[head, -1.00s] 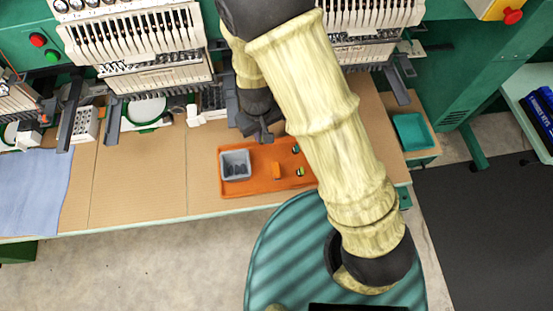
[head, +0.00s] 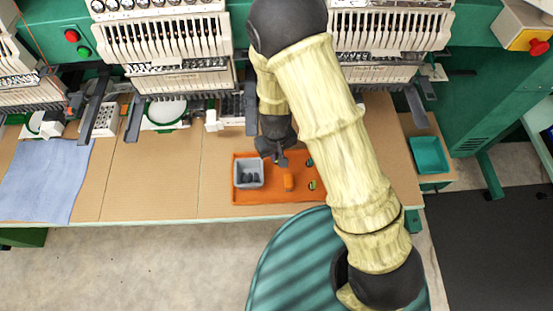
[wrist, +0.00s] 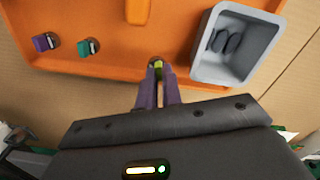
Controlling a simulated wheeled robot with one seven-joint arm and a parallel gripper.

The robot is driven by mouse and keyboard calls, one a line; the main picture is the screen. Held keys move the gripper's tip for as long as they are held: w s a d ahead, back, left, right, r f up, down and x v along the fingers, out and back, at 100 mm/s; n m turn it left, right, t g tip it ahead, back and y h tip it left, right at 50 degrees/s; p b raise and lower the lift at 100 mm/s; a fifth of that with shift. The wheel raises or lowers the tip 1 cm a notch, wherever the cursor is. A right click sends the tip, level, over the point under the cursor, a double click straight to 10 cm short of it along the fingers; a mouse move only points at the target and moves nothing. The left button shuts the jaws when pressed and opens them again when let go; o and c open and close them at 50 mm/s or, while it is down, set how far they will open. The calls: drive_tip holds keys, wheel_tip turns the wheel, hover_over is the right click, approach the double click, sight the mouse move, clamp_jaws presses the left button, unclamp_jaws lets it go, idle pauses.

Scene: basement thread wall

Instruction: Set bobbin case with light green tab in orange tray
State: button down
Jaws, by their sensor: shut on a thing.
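My gripper (wrist: 158,90) is shut on a small bobbin case (wrist: 157,65) with a light green tab, which shows between the fingertips in the wrist view. Most of the case is hidden by the fingers. The orange tray (wrist: 115,67) lies on the table, and it also shows in the head view (head: 262,197). In the head view my gripper (head: 281,161) is at the back part of the tray, right of the grey bin. In the wrist view the held case overlaps the tray near its edge; I cannot tell its height.
In the tray are a grey bin (wrist: 205,60) with dark pieces, an orange block (wrist: 137,11), a purple-bodied case (wrist: 45,42) and a teal case (wrist: 88,47). Embroidery machine heads (head: 180,45) stand behind.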

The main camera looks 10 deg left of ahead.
wheel_tip(320, 180, down, 4)
drive_tip(key=shift+w+f, duration=0.1)
drive_tip(key=c, duration=1.6)
unclamp_jaws()
drive_tip(key=shift+o, duration=0.2)
wheel_tip(320, 180, up, 12)
drive_tip(key=shift+r+b, duration=0.1)
drive_tip(key=shift+b, duration=0.3)
